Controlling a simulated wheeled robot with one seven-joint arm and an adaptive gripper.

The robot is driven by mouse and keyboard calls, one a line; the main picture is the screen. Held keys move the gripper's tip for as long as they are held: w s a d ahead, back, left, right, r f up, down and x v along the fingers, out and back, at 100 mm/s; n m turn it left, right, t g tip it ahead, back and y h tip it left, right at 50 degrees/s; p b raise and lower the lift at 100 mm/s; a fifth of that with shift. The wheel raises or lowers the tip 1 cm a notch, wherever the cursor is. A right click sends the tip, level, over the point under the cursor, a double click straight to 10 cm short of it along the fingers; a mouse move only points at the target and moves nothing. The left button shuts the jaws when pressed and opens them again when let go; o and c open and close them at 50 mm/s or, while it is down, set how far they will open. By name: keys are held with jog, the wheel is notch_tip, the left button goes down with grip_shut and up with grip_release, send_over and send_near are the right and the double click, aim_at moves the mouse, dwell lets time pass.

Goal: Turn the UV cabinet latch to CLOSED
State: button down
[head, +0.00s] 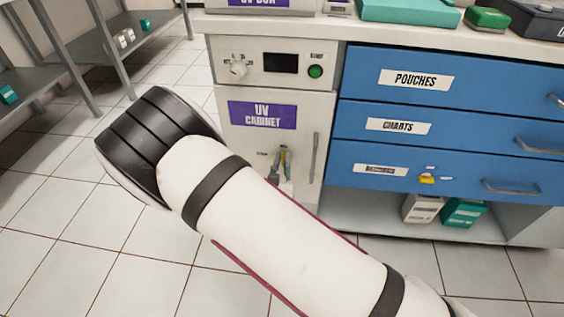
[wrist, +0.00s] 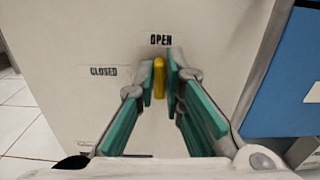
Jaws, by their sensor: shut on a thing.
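The white UV cabinet (head: 300,118) stands at the left end of the counter. Its yellow latch (wrist: 159,78) is upright, pointing at the OPEN label (wrist: 161,40). The CLOSED label (wrist: 104,72) is to the left of the latch and a little lower. My gripper (wrist: 160,74) has its teal-padded fingers on either side of the latch and is shut on it. In the head view my gripper (head: 283,160) shows small at the cabinet door, and my arm hides part of the door's lower left.
The cabinet's vertical door handle (head: 314,158) is just right of the latch. Blue drawers (head: 450,115) with handles are further right. A control panel with a knob (head: 238,70) and green button (head: 315,71) is above. Tiled floor (head: 60,215) is open at left.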

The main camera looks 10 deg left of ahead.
jog(key=shift+a, duration=0.1)
jog(key=shift+a+f+n+p, duration=0.2)
jog(key=shift+n+p, duration=1.75)
jog(key=shift+n, duration=0.95)
jog(key=shift+a+f+n+p, duration=0.1)
jog(key=shift+f+n+p, duration=0.1)
jog(key=shift+n+p, duration=2.2)
jog(key=shift+a+f+n+p, duration=0.2)
jog(key=shift+n+p, duration=1.25)
jog(key=shift+n, duration=1.95)
jog(key=shift+d, duration=0.1)
jog(key=c, duration=1.7)
grip_release()
jog(key=s, duration=1.2)
jog(key=shift+a, duration=0.2)
